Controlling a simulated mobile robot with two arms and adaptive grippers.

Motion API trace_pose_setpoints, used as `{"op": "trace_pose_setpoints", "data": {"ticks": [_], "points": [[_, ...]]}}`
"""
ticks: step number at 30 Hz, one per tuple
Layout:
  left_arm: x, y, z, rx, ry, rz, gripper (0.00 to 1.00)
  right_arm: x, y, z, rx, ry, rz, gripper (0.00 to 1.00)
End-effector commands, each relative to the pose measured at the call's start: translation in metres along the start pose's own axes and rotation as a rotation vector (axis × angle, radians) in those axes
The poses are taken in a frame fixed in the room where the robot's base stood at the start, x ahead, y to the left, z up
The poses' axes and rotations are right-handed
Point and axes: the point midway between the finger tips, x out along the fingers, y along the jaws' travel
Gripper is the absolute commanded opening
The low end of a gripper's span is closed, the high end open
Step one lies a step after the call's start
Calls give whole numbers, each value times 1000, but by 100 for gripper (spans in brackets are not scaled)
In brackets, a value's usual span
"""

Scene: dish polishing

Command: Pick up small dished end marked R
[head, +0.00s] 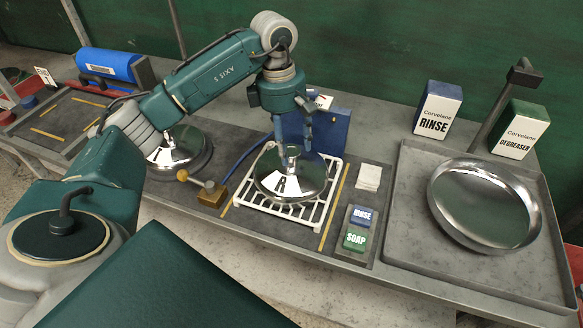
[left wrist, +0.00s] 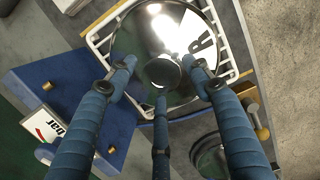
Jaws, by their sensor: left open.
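The small dished end (head: 290,185) is a shiny steel dome with a knob on top, resting on a white wire rack (head: 325,205). In the left wrist view the dished end (left wrist: 140,40) bears a dark R on its right side, and its round knob (left wrist: 163,72) faces me. My left gripper (head: 292,140) is directly above it, fingers pointing down. In the left wrist view its blue fingers (left wrist: 164,80) are spread apart around the knob; whether they touch it is unclear. My right gripper is out of view.
A second shiny dome (head: 178,150) sits left of the rack, with a brass block (head: 212,194) between. A large steel dish (head: 485,205) fills part of the grey tray (head: 425,250). A blue box (head: 330,132) stands behind the rack.

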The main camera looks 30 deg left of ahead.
Motion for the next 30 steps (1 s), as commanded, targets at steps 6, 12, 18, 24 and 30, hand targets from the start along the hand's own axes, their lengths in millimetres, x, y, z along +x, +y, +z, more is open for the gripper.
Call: {"op": "trace_pose_setpoints", "data": {"ticks": [6,12,18,24,30], "points": [[26,-2,-1,-1,0,-3,51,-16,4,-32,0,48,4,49],[32,-1,-1,0,-1,1,51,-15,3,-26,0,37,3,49],[32,-2,-1,0,-1,0,29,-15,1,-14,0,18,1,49],[32,-2,0,0,0,-1,0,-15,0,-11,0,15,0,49],[30,-1,0,1,-3,3,0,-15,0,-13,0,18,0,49]]}}
